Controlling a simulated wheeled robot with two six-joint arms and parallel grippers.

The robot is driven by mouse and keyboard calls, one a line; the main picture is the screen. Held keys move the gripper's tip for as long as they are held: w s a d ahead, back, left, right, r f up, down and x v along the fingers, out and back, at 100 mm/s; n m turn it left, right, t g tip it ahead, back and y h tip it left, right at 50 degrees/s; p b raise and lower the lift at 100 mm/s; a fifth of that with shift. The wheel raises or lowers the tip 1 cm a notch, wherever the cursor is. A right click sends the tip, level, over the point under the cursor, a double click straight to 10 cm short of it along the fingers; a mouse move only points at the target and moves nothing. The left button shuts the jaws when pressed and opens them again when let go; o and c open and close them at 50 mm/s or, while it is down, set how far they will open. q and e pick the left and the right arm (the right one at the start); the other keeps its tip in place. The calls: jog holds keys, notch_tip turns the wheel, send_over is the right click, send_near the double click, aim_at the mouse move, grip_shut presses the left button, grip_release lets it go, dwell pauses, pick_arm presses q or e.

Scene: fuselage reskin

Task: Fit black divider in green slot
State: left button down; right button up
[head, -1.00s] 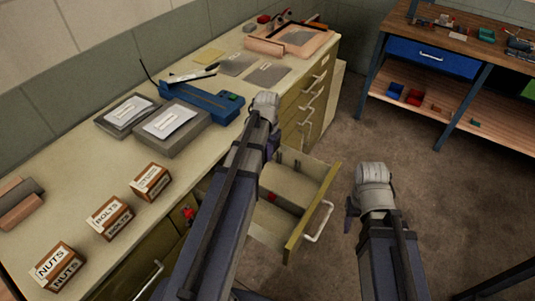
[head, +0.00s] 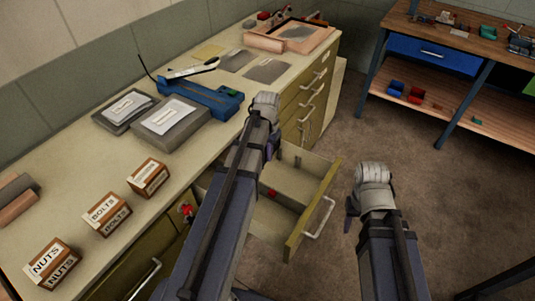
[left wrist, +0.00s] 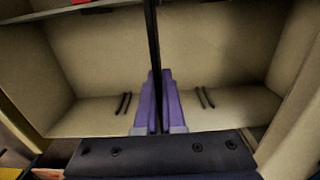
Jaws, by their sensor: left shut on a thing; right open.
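The black divider (left wrist: 153,35) shows edge-on in the left wrist view as a thin upright dark strip. My left gripper (left wrist: 155,103) has its purple fingers shut on it, over the drawer interior. In the head view my left gripper (head: 271,147) is at the drawer's left side, mostly hidden by its own arm. The open drawer (head: 312,208) has a pale interior. Short dark slot marks (left wrist: 122,103) lie left of the divider and another pair (left wrist: 207,97) lies right of it. I cannot make out a green slot. My right gripper (head: 352,207) is open and empty, right of the drawer.
A red piece (head: 272,192) shows in the drawer. The counter (head: 75,180) holds labelled boxes (head: 108,214), grey cases (head: 170,122) and a blue tool (head: 210,100). A workbench (head: 468,45) stands at the back right. The floor right of the drawer is clear.

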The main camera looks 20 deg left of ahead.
aim_at(268, 174)
pick_arm(q)
jog(key=shift+f+b, duration=3.9)
jog(key=c, duration=0.9)
grip_release()
jog(key=shift+c, duration=0.2)
jog(key=shift+r, duration=0.15)
notch_tip(268, 174, up, 8)
jog(key=p, duration=0.8)
jog(key=shift+f, duration=0.2)
